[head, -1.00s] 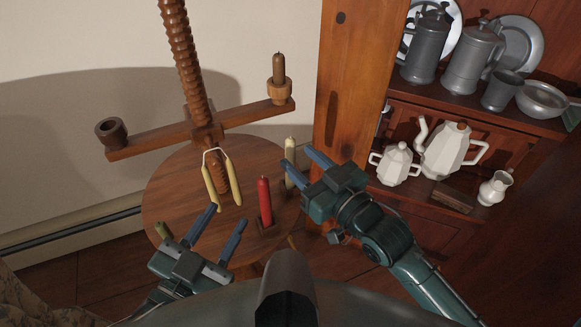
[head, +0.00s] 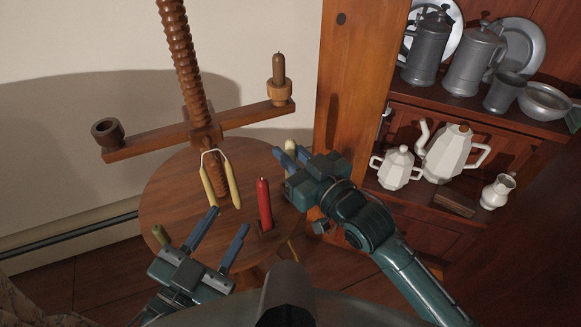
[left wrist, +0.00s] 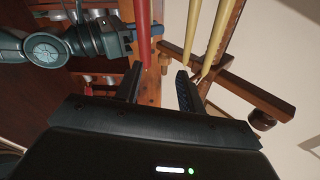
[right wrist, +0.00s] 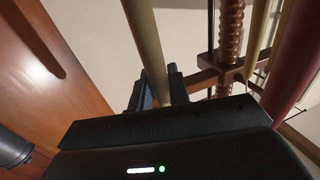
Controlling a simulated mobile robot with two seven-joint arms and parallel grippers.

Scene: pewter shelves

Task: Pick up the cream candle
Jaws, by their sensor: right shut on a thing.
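The cream candle (head: 291,146) stands upright on the right side of the round table (head: 165,185), and only its top shows clearly in the head view. My right gripper (head: 288,157) is shut on it; its fingers and palm hide the lower part. In the right wrist view the pale candle (right wrist: 146,40) runs down between the two fingers (right wrist: 163,88). My left gripper (head: 227,222) is open and empty, in front of the table and left of the red candle.
A red candle (head: 264,200) stands left of my right gripper. A pair of yellowish candles (head: 233,188) hangs by the wooden screw (head: 180,50) with its crossarm (head: 160,140). A cupboard post (head: 345,90) and shelves with white pots (head: 445,150) and pewter (head: 470,58) lie right.

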